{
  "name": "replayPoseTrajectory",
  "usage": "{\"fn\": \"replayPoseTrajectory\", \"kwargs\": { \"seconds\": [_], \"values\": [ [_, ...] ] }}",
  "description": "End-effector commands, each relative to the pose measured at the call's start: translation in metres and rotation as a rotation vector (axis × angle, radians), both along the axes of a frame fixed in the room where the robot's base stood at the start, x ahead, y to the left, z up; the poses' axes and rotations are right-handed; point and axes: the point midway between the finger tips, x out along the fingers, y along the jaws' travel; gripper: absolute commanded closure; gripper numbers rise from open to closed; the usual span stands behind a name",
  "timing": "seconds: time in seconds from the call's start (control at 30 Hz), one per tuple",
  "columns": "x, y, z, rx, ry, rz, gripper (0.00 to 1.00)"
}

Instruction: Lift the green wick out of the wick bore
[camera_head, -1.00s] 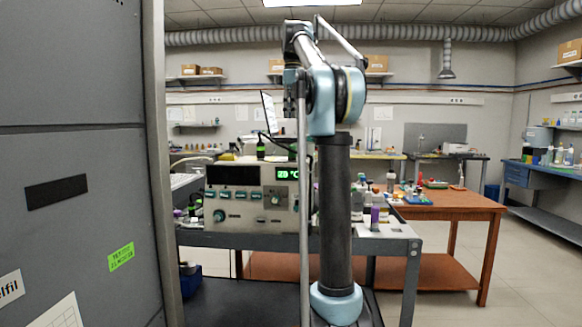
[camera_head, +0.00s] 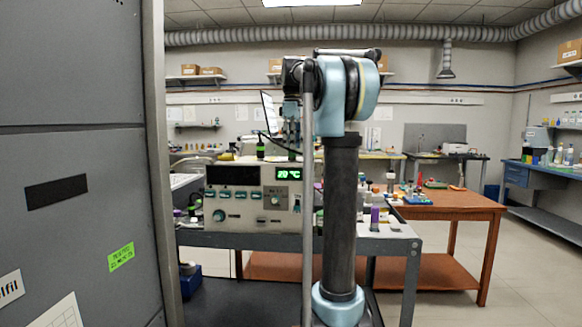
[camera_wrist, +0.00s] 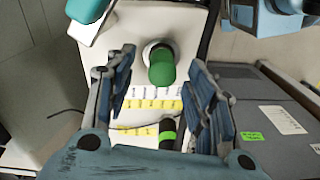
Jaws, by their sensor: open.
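The green wick (camera_wrist: 162,70) stands up with a rounded top in the wick bore (camera_wrist: 150,47), a round pale-rimmed opening on the cream instrument, in the wrist view. My gripper (camera_wrist: 162,58) is open and empty. Its two blue-grey fingers stand apart on the left and right of the wick in that picture, with a gap on each side. How far the fingertips are above the wick is hard to tell. In the head view my gripper is over the instrument (camera_head: 231,200), partly hidden by my arm; I cannot make out the wick there.
A black item with a green band (camera_wrist: 168,131) lies within the wrist view, near rows of yellow labels (camera_wrist: 152,104). The instrument rests on a grey cart (camera_head: 398,246). A wooden table (camera_head: 455,205) is behind right, and a tall grey cabinet (camera_head: 75,170) fills the left.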

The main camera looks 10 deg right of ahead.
Motion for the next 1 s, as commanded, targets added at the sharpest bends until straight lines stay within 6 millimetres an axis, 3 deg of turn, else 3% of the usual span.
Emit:
{"fn": "replayPoseTrajectory", "kwargs": {
  "seconds": [0.2,0.47,0.53,0.7,1.0],
  "values": [
    [-0.001,0.000,-0.023,0.000,0.000,0.000,0.51],
    [-0.001,0.000,-0.027,0.000,0.000,0.000,0.51],
    [-0.001,0.000,-0.027,0.000,0.000,0.000,0.60],
    [-0.001,0.000,-0.026,0.000,0.000,0.000,0.98],
    [-0.001,0.000,-0.026,0.000,0.000,0.000,1.00]
  ]
}}
